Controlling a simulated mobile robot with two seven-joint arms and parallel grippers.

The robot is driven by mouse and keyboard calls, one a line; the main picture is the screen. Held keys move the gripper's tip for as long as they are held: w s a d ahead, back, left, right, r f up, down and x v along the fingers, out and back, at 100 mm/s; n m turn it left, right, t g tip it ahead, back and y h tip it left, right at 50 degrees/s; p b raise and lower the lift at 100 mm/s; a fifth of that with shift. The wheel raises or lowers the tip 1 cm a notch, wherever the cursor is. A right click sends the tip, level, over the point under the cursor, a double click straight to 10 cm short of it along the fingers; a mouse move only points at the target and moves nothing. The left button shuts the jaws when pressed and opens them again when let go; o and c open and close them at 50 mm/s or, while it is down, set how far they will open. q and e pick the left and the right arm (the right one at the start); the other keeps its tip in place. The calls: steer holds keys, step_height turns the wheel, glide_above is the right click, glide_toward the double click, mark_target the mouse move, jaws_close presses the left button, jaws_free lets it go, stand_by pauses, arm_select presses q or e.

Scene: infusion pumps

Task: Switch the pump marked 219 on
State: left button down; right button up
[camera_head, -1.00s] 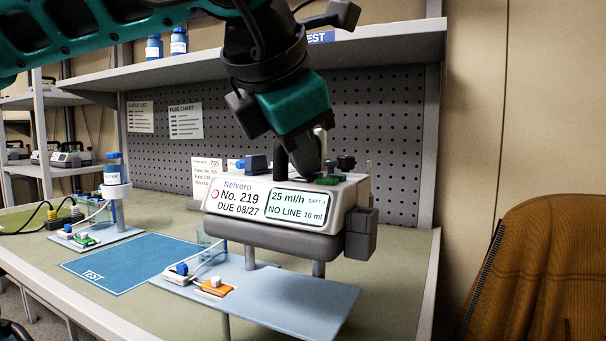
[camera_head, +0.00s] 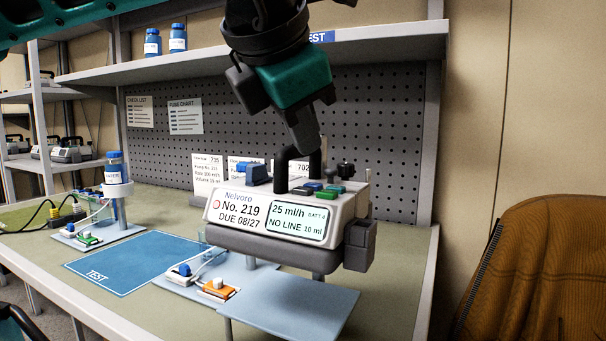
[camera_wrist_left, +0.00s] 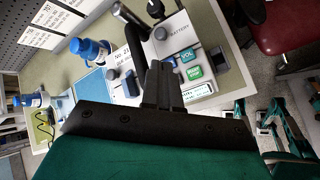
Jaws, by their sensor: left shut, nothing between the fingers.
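The pump marked 219 (camera_head: 238,212) stands upright on a raised mount at the bench. Its lit screen (camera_head: 297,222) reads 25 ml/h, NO LINE, 10 ml and a BATT mark. On its top are a black handle, blue and green buttons (camera_head: 328,190), a blue knob (camera_head: 258,173) and a black knob (camera_head: 346,167). My left gripper (camera_head: 309,150) is shut and empty above the pump's top, close to the handle and apart from the buttons. In the left wrist view, its fingers (camera_wrist_left: 160,85) partly hide the pump top; a green button (camera_wrist_left: 193,72) and a BATTERY label show.
A blue TEST mat (camera_head: 135,262) lies left of the pump. Blue-grey plates with an orange clip (camera_head: 218,290) are in front. A blue-capped bottle (camera_head: 115,168) stands at left. A shelf (camera_head: 250,53) runs overhead; a brown jacket (camera_head: 535,270) is at right.

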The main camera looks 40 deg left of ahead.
mark_target(303, 189)
arm_select(q)
steer(key=shift+r+p, duration=0.85)
steer(key=shift+r, duration=0.65)
steer(key=shift+f, duration=0.1)
